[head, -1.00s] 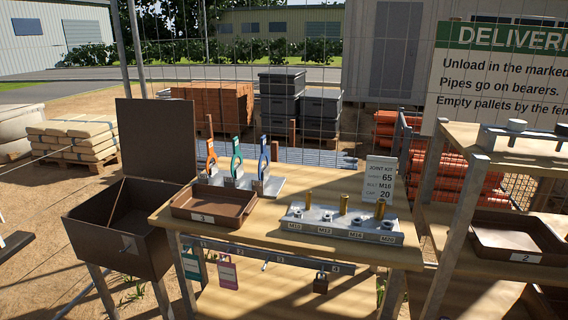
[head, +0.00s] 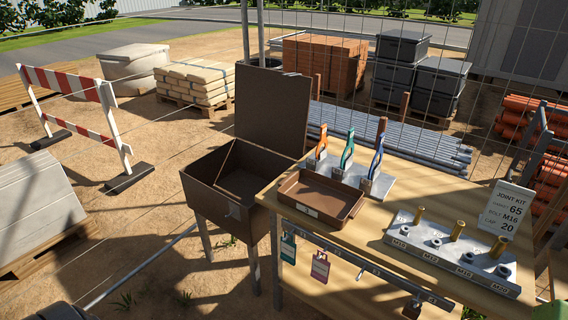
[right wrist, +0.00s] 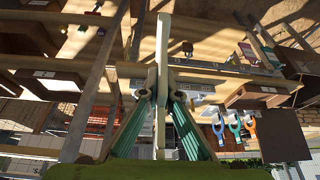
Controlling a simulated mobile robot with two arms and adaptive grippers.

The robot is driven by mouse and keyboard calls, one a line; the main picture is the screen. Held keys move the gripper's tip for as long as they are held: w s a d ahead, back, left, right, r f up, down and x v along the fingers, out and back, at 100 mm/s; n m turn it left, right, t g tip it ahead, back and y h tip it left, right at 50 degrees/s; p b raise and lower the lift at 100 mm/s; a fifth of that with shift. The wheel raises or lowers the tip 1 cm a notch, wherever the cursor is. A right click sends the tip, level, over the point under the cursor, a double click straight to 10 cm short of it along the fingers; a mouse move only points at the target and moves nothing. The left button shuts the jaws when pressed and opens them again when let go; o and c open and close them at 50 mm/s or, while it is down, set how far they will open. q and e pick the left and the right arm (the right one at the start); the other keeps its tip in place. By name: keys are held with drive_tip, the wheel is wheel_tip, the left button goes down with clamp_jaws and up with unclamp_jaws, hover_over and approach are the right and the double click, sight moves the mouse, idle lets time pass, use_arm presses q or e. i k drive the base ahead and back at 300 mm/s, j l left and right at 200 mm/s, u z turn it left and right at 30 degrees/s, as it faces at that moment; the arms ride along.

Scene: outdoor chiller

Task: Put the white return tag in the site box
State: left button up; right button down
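The site box (head: 222,201) is a brown metal box on legs left of the bench in the head view. Its lid (head: 272,108) stands open and I see inside. In the right wrist view my right gripper (right wrist: 161,88), with green finger pads, is shut on a long, slim, pale thing (right wrist: 163,45). It looks like the white return tag seen nearly edge-on; its face is hidden. A teal tag (head: 288,249) and a pink tag (head: 320,266) hang from the bench's front rail. My left gripper is not in view.
The bench carries a brown tray (head: 318,198), a rack of coloured-handled tools (head: 379,185), and a metal bolt block (head: 450,252). A padlock (head: 412,308) hangs from the rail. A striped barrier (head: 75,100) stands at left. Sandy ground left of the box is open.

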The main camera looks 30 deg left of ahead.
sight(248, 201)
drive_tip(key=i+j, duration=0.2)
drive_tip(key=j, duration=0.3)
drive_tip(key=i+j+u, duration=0.1)
drive_tip(key=j, duration=0.45)
drive_tip(key=i+j, duration=0.3)
drive_tip(key=j, duration=0.2)
drive_tip(key=i+j+u, duration=0.1)
drive_tip(key=j, duration=0.4)
drive_tip(key=i+j, duration=0.35)
drive_tip(key=j, duration=0.15)
drive_tip(key=i+j+u, duration=0.1)
drive_tip(key=j, duration=0.35)
drive_tip(key=i+j, duration=0.35)
drive_tip(key=j, duration=0.15)
drive_tip(key=i+j, duration=0.25)
drive_tip(key=j, duration=0.2)
drive_tip(key=i+j+u, duration=0.1)
drive_tip(key=i+j, duration=0.2)
drive_tip(key=i, duration=0.1)
